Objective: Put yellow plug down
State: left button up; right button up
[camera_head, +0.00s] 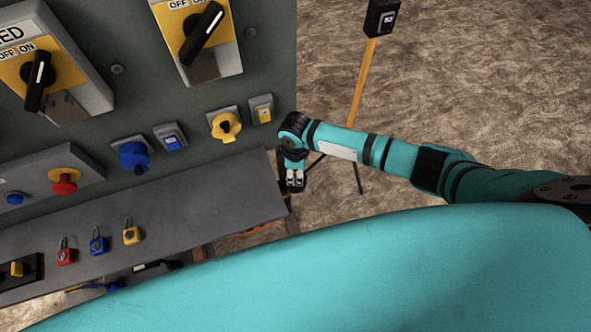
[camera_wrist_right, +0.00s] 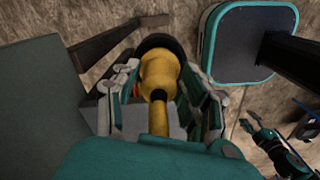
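The yellow plug (camera_wrist_right: 160,75) sits between the fingers of my right gripper (camera_wrist_right: 168,105) in the right wrist view. The fingers are closed against its sides. A dark ring shows at its far end and a yellow cable runs back toward the wrist. In the head view my right gripper (camera_head: 295,183) is just off the right end of the grey shelf (camera_head: 200,219), and the plug is too small to make out. A small teal arm end in the wrist view, seemingly my left gripper (camera_wrist_right: 250,126), is too small to read.
The grey panel carries a yellow socket (camera_head: 226,126), a blue socket (camera_head: 134,156) and a red button (camera_head: 64,183). Red (camera_head: 66,256), blue (camera_head: 98,245) and yellow (camera_head: 131,235) padlocks are on the shelf. A yellow post (camera_head: 364,82) stands on the floor, right of the panel.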

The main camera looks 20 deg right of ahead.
jog(key=shift+o, duration=0.5)
jog(key=shift+r, duration=0.1)
notch_tip(320, 180, up, 12)
jog(key=shift+b, duration=0.35)
